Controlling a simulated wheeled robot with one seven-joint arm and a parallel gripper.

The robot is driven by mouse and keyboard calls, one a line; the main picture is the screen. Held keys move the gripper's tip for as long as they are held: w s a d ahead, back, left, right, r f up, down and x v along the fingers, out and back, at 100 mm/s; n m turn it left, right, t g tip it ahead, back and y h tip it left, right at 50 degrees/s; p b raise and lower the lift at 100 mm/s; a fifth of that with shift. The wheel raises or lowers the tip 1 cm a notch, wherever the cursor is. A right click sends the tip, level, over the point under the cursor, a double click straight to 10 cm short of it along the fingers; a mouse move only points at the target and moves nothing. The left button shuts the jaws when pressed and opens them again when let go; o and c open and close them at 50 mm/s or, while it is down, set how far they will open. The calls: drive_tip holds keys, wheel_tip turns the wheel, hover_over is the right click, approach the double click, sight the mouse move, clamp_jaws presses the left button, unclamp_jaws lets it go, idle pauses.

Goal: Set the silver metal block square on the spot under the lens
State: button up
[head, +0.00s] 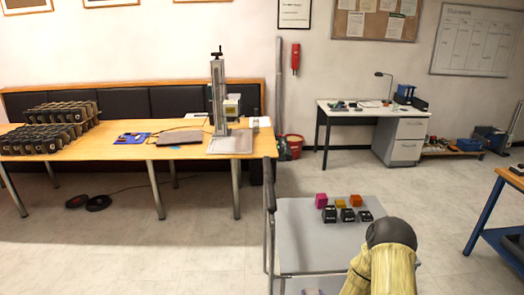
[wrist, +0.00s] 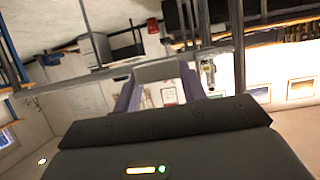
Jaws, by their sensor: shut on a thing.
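In the wrist view my gripper (wrist: 160,82) is shut on the silver metal block (wrist: 158,71), a plain grey block between the two fingers. The block is held clear, with the room behind it tilted over. In the head view neither gripper nor block can be made out; my arm covers the lower right. The laser marker (head: 217,90) stands on the long wooden table at the left, with its head (head: 232,106) on the column above a flat grey base plate (head: 230,143). The spot under the lens is too small to tell.
The wooden table (head: 185,152) also bears black racks (head: 45,135) and a laptop-like flat thing (head: 180,138). Floor between cart and table is open.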

drive_tip(key=shift+s+a+f, duration=0.1)
drive_tip(key=shift+s+a, duration=0.15)
drive_tip(key=shift+a, duration=0.1)
drive_tip(key=shift+f, duration=0.1)
drive_tip(key=s+f, duration=0.4)
drive_tip(key=f, duration=0.1)
drive_tip(key=shift+f, duration=0.15)
drive_tip(key=shift+s+a+f, duration=0.1)
idle(0.6)
drive_tip(key=f, duration=0.1)
drive_tip(key=s+f, duration=0.1)
drive_tip(key=f, duration=0.3)
drive_tip(key=shift+s+f, duration=0.25)
